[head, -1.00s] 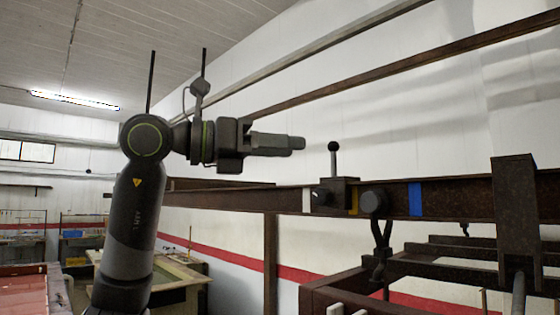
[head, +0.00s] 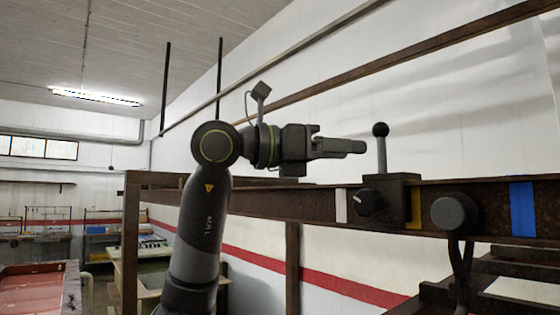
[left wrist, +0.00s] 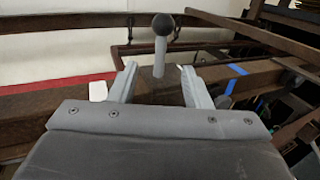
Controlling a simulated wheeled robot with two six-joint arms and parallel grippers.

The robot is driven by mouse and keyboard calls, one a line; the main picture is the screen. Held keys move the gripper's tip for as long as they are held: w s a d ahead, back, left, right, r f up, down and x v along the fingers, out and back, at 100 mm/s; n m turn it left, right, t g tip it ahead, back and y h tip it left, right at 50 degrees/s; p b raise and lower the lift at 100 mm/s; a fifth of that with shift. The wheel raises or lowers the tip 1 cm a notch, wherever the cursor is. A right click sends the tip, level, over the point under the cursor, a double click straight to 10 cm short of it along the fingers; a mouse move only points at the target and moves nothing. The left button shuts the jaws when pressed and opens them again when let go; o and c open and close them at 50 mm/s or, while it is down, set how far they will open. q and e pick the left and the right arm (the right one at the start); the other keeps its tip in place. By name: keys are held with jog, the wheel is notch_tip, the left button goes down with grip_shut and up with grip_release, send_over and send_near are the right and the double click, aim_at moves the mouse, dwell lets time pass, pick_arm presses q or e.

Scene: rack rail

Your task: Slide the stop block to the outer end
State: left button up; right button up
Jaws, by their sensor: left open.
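The stop block (head: 390,195) is a dark block seated on the brown steel rail (head: 275,203). It has an upright grey rod topped by a dark ball knob (head: 380,130) and a small round knob on its front. My left gripper (head: 358,147) is level with the rod, just left of it in the head view. In the left wrist view, the open left gripper (left wrist: 159,72) has its fingers on either side of the rod (left wrist: 160,55); it appears just ahead of the fingertips, and I cannot tell whether it is between them. My right gripper is out of view.
White (head: 341,205), yellow (head: 415,207) and blue (head: 522,209) marks are on the rail. A round dark trolley with a hook (head: 455,213) stands right of the block. A brown post (head: 292,268) is below the rail. The rail left of the block looks clear.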

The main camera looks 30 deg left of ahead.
aim_at(378, 151)
pick_arm(q)
jog(key=p+x, duration=0.1)
jog(key=x, duration=0.4)
jog(key=shift+r, duration=0.1)
jog(key=shift+d, duration=0.15)
jog(key=shift+w+p, duration=0.1)
jog(key=shift+p, duration=0.2)
jog(key=shift+w+d, duration=0.1)
jog(key=shift+w, duration=0.05)
jog(key=shift+w+d+p, duration=0.3)
jog(key=shift+w+d, duration=0.05)
jog(key=shift+d, duration=0.05)
jog(key=shift+w+d, duration=0.3)
jog(key=shift+d, duration=0.1)
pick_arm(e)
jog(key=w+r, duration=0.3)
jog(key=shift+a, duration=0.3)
pick_arm(q)
jog(key=shift+a, duration=0.1)
